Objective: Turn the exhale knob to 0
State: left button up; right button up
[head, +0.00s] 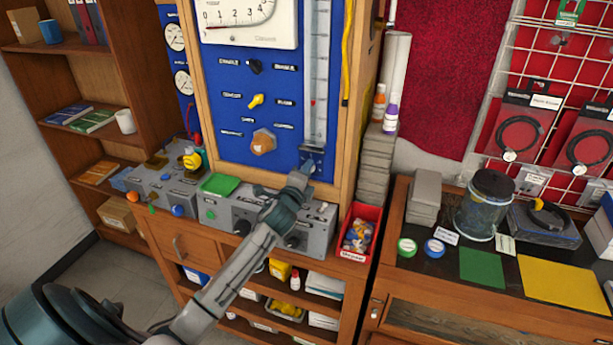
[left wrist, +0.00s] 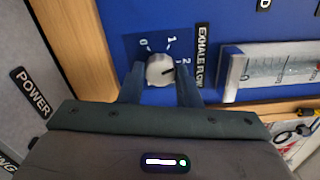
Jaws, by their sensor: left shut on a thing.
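The exhale knob (left wrist: 158,70) is a round light-grey knob on a blue plate marked 0, 1 and 2, beside the EXHALE FLOW label (left wrist: 201,57). Its dark pointer mark appears to face right, near the 2. My left gripper (left wrist: 161,73) has one finger on each side of the knob and is shut on it. In the head view my left gripper (head: 302,170) reaches the lower right of the blue panel (head: 228,115), below the clear flow tube (head: 316,75). There it covers most of the knob. My right gripper is not in view.
A grey control box (head: 215,212) with black knobs lies under my left arm. A red bin (head: 359,232) of small parts stands to its right. The wooden panel frame (left wrist: 65,45) is close left of the gripper. A dark workbench (head: 460,262) is at the right.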

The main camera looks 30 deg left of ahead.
pick_arm(q)
jog(key=n+b, duration=0.9)
jog(key=n, duration=1)
jog(key=shift+f, duration=0.1)
jog(key=shift+n, duration=0.3)
jog(key=o, duration=1)
jog(key=shift+c, duration=0.2)
jog(key=shift+s, duration=0.1)
